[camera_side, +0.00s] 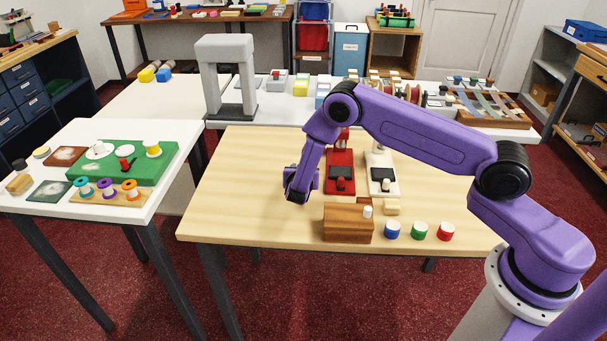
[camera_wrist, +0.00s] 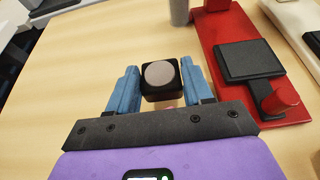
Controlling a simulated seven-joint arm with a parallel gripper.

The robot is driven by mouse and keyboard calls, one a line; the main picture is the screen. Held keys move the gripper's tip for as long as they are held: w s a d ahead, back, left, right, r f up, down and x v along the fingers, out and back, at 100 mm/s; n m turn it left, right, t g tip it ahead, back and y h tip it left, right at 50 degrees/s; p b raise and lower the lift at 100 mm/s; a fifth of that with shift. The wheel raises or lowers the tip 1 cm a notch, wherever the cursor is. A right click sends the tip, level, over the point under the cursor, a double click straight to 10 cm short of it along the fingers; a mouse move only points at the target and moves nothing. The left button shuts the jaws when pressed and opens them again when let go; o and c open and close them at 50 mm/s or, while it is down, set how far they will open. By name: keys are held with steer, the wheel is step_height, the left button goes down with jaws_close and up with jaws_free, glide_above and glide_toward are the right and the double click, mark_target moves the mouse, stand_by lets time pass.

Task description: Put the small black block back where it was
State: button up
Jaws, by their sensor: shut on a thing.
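My gripper (camera_wrist: 160,88) has its blue fingers on both sides of the small black block (camera_wrist: 152,90) and is shut on it. The block has a round grey top (camera_wrist: 160,74). In the side view my gripper (camera_side: 298,192) is over the left-middle part of the wooden table (camera_side: 240,190), left of the red stand. Whether the block touches the tabletop I cannot tell. The red stand (camera_side: 333,158) bears a dark pad (camera_side: 341,184), which also shows in the wrist view (camera_wrist: 248,60). A white stand (camera_side: 378,158) with a similar dark pad is beside it.
A wooden block (camera_side: 347,225) with a white peg stands near the table's front. Blue (camera_side: 392,231), green (camera_side: 419,232) and red (camera_side: 445,233) white-topped pots stand right of it. The table's left part is clear. A grey arch (camera_side: 211,80) stands behind.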

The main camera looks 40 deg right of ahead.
steer(key=shift+f, duration=0.75)
steer(key=o, duration=1.1)
steer(key=shift+f, duration=0.1)
steer(key=shift+s+a+r, duration=0.15)
steer(key=shift+a+r, duration=0.05)
steer(key=shift+r, duration=0.05)
steer(key=v, duration=1.1)
steer(key=shift+s+a+r, duration=0.15)
